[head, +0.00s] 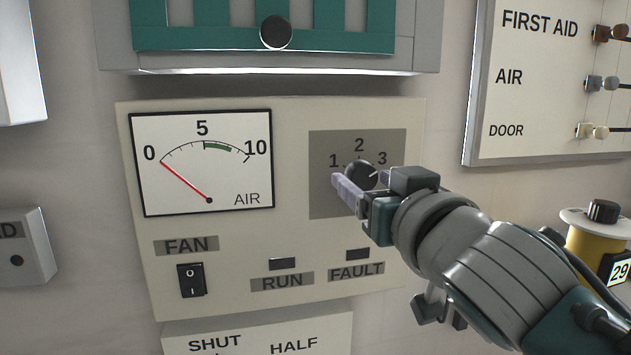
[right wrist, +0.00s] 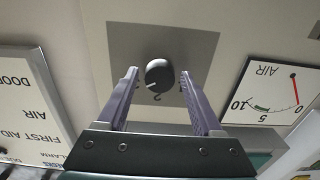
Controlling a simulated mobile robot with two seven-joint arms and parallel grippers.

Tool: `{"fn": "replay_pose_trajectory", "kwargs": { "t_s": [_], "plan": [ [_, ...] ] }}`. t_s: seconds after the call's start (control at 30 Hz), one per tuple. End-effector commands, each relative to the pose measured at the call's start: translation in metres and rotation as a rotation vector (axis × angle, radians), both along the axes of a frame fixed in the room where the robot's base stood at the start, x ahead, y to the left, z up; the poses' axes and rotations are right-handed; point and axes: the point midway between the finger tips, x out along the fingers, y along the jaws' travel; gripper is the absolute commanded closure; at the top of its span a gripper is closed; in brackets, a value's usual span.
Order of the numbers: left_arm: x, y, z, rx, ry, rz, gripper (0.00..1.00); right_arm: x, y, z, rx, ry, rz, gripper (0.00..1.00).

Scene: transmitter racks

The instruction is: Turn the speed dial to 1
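The speed dial (head: 361,175) is a round black knob on a dark grey plate (head: 330,200) marked 1, 2 and 3. Its white mark points up and right, toward the 3. My right gripper (head: 359,180) is open in front of the plate, its two fingers on either side of the dial. In the right wrist view, the dial (right wrist: 159,73) sits between the fingertips of the gripper (right wrist: 158,75), with a gap on each side. My left gripper is not in view.
Left of the dial is an air gauge (head: 240,180) with its red needle at 0. Below are a FAN switch (head: 192,280) and small RUN (head: 283,264) and FAULT (head: 357,254) lamps. A board with pegs (head: 540,110) and a yellow spool (head: 590,250) are on the right.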

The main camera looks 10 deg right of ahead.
Motion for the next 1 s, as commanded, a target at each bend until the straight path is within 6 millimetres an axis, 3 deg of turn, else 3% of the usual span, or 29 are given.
{"fn": "replay_pose_trajectory", "kwargs": {
  "t_s": [0.07,0.57,1.0],
  "plan": [
    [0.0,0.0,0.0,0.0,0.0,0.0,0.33,-0.0001,0.0,-0.0001,0.0,0.0,0.0,0.42],
    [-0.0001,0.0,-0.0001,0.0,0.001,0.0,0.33,-0.0003,-0.0001,-0.0002,0.0,0.001,0.0,0.99],
    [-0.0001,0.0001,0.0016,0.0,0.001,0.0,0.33,-0.0002,-0.0004,0.0001,-0.063,-0.001,-0.001,1.0]
  ]
}}
